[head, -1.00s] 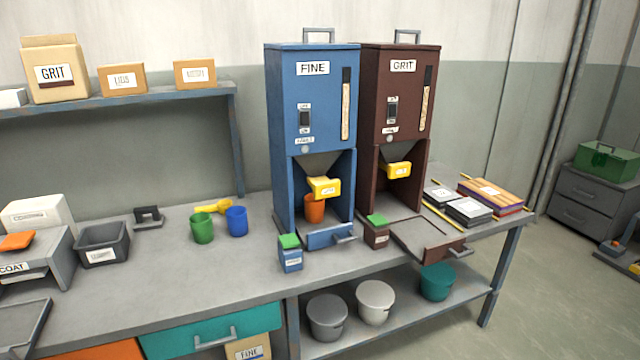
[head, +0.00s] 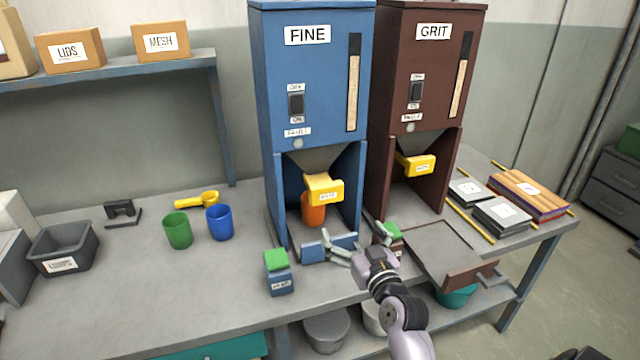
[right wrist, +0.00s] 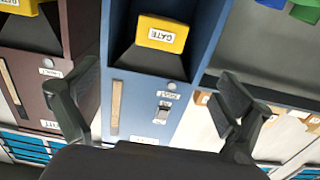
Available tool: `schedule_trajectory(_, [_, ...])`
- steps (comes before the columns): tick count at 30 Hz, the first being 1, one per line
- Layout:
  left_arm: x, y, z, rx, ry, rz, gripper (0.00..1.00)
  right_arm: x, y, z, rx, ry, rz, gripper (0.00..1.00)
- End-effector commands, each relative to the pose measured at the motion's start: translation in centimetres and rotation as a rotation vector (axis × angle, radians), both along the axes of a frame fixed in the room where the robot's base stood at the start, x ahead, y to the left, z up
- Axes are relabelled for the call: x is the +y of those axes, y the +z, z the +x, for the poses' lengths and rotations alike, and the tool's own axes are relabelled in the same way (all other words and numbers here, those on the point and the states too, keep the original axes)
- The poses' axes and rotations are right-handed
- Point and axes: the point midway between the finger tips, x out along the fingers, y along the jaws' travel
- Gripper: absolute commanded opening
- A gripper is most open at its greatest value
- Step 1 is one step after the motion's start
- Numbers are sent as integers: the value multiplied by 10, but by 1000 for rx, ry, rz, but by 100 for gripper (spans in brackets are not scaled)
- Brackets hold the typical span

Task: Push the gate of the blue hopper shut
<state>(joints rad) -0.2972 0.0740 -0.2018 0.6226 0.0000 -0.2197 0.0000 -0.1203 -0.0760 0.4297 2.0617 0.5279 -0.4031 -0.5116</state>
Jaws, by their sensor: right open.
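The blue hopper (head: 322,95), labelled FINE, stands on the bench. Its yellow gate (head: 324,188) juts forward below the funnel, with its top face showing. An orange cup (head: 313,210) stands under the gate, partly hidden by it. My right gripper (head: 356,234) is open and empty, in front of and below the gate, slightly to its right, and apart from it. In the right wrist view, which is upside down, the gate (right wrist: 162,33) and the blue hopper (right wrist: 147,88) lie beyond the spread fingers (right wrist: 160,80). My left gripper is out of view.
The brown GRIT hopper (head: 422,70) stands close on the right, with its own yellow gate (head: 415,164). A blue box with a green lid (head: 278,272) is front left. A similar brown box (head: 391,240) is partly behind my gripper. Green (head: 178,231) and blue (head: 220,222) cups stand left.

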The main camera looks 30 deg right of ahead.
Motion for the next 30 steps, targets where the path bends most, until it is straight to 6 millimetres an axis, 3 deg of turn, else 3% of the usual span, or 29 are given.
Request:
schedule_trajectory(5, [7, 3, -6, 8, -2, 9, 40, -5, 2, 20, -2, 0, 1, 97])
schedule_trajectory(21, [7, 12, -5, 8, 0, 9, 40, -30, 1, 127, 0, 1, 1, 97])
schedule_trajectory(30, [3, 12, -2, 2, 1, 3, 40, -39, 0, 162, -1, 1, 1, 97])
